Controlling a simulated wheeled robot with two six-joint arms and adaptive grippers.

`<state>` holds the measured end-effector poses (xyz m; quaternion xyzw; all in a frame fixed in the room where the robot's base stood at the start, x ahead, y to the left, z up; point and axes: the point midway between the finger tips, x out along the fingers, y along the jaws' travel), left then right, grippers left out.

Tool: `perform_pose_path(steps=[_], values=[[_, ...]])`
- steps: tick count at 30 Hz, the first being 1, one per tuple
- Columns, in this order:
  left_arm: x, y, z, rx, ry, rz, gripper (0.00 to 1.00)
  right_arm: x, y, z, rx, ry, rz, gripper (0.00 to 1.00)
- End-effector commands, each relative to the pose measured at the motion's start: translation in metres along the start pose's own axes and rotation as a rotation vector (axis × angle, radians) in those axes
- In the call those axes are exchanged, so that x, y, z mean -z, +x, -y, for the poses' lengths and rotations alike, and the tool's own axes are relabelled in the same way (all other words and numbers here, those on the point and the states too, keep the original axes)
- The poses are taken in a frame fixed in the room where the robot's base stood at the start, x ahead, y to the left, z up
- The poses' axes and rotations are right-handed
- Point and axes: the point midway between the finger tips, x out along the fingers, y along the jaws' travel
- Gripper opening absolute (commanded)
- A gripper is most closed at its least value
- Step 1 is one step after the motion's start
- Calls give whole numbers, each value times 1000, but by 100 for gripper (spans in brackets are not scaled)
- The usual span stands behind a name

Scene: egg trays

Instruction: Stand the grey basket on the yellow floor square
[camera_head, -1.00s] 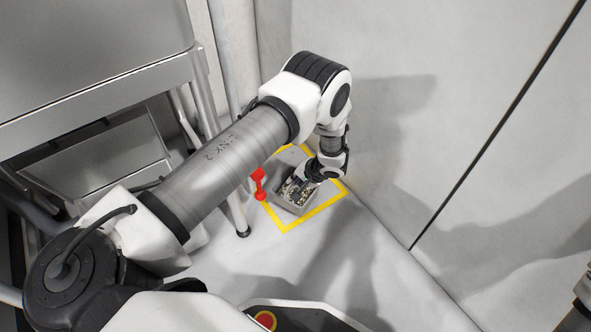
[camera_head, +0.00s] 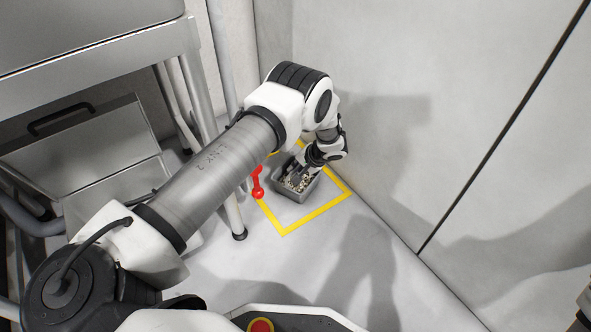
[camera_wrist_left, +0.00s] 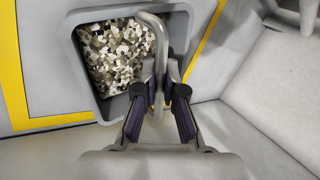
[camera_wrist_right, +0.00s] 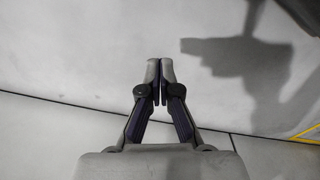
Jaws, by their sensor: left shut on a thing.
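The grey basket (camera_head: 300,197) holds speckled grey, white and brown bits. It is within the yellow floor square (camera_head: 318,214), towards its back corner in the head view. I cannot tell whether its bottom touches the floor. My left gripper (camera_head: 293,172) is at the basket from above. In the left wrist view its fingers (camera_wrist_left: 160,88) are shut on the basket's handle (camera_wrist_left: 161,45), beside the basket wall (camera_wrist_left: 78,60). The yellow outline (camera_wrist_left: 14,85) shows around the basket there. My right gripper (camera_wrist_right: 160,75) is shut and empty in the right wrist view.
A red object (camera_head: 257,182) stands at the square's left edge. A metal table's leg (camera_head: 236,215) is left of it. A pale wall (camera_head: 400,150) rises close behind and to the right. Floor (camera_head: 330,260) in front of the square is clear.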

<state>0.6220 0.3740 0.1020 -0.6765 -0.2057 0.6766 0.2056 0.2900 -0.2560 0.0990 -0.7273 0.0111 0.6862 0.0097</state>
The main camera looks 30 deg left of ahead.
Motion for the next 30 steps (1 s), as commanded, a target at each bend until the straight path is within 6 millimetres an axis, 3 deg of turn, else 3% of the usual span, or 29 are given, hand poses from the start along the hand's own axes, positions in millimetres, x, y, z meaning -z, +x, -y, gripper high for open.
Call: perform_pose_path(steps=[1,3,14,17,24,30], values=[[0,1,-1,0,0,0,15,0,1,0,0,0,-1,0],[0,1,0,0,0,0,33,0,1,0,0,0,0,0],[0,-7,3,0,0,-1,33,-1,-6,0,0,1,3,0],[0,-26,5,0,1,-1,33,-3,-21,0,2,5,12,0],[1,-90,6,0,2,-2,33,-14,-66,0,6,24,48,0],[0,-119,3,1,1,0,33,-15,-80,1,7,20,52,0]])
